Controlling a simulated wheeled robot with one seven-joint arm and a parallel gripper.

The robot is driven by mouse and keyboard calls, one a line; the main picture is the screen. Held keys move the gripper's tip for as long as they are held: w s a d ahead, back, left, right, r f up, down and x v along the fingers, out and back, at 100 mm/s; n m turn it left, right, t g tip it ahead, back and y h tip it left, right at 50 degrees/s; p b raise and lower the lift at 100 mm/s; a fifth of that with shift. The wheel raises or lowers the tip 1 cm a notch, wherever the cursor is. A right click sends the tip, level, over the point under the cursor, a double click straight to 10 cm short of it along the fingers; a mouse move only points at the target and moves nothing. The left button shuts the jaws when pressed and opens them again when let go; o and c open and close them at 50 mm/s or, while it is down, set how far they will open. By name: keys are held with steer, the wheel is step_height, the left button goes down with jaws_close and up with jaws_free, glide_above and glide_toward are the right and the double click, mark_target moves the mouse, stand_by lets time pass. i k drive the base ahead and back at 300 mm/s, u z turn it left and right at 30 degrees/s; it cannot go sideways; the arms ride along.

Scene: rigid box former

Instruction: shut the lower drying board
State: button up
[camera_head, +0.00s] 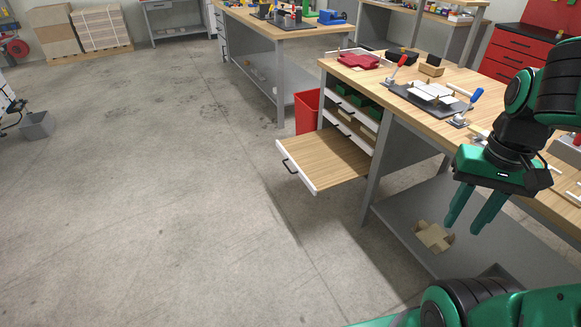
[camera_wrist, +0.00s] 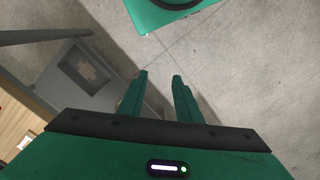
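The lower drying board (camera_head: 324,160) is a wooden pull-out board with a white front edge and a dark handle (camera_head: 289,168). It stands pulled far out from the cabinet under the workbench, to the left in the head view. My gripper (camera_head: 463,226) hangs in front of the bench at the right, well apart from the board, with its fingers pointing down. The two green fingers are spread with nothing between them; the wrist view shows the gap between the fingertips (camera_wrist: 160,76) over bare floor. The board does not show in the wrist view.
Shut white-fronted drawers (camera_head: 350,124) sit above the board, and a red bin (camera_head: 307,111) stands behind it. The workbench top (camera_head: 400,78) carries tools and boxes. A grey lower shelf (camera_head: 420,215) holds a cardboard piece (camera_head: 434,236). The floor left of the board is clear.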

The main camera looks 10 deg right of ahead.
mark_target(324, 159)
steer(key=u, duration=0.4)
steer(key=i, duration=1.35)
steer(key=z, duration=0.45)
